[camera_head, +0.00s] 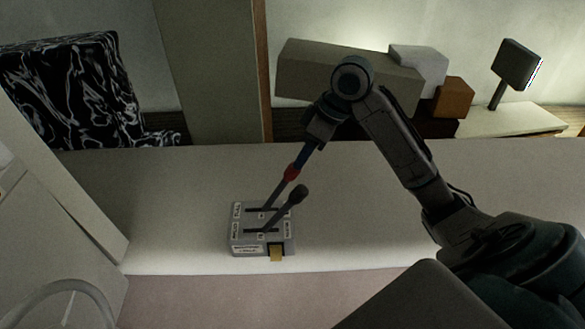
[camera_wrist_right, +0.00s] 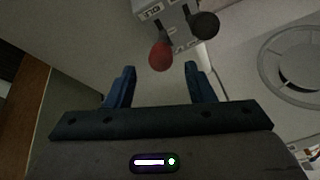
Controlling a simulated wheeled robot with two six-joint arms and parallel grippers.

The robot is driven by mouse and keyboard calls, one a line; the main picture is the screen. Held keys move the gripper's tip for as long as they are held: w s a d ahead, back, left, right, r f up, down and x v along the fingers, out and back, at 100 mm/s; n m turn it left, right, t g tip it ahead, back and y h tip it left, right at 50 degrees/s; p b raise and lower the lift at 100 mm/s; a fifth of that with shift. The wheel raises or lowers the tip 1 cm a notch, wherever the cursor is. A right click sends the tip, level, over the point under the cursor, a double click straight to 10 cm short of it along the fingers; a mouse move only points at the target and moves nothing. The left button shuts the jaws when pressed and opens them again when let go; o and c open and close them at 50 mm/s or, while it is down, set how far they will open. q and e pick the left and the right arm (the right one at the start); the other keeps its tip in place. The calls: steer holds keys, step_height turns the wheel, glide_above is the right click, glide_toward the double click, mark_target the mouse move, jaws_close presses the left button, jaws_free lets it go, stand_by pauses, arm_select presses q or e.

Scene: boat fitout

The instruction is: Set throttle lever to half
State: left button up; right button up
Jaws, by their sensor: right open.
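A grey control box (camera_head: 240,247) stands on the pale counter in the head view, with two slots, small labels and a yellow tab at its front. One lever has a red knob (camera_head: 291,172); the other has a black knob (camera_head: 299,193). Both lean toward the right in the head view. I cannot read which lever is the throttle. My right gripper (camera_head: 301,156) is open just above the red knob. In the right wrist view, the red knob (camera_wrist_right: 160,57) lies just beyond and between the open fingertips (camera_wrist_right: 160,74), with the black knob (camera_wrist_right: 205,25) further right. My left gripper is out of view.
The pale counter (camera_head: 180,220) is clear around the box. Behind it are a long grey-brown block (camera_head: 300,72), a white block (camera_head: 420,65), an orange-brown block (camera_head: 454,97) and a small screen on a stand (camera_head: 515,64). A black-and-white patterned piece (camera_head: 70,90) stands back left.

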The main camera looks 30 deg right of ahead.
mark_target(293, 169)
steer(key=x, duration=0.5)
steer(key=shift+w+a+r, duration=0.15)
steer(key=shift+a, duration=0.1)
steer(key=shift+w+a+f, duration=0.1)
steer(key=shift+a+f, duration=0.05)
steer(key=shift+f, duration=0.55)
jaws_close()
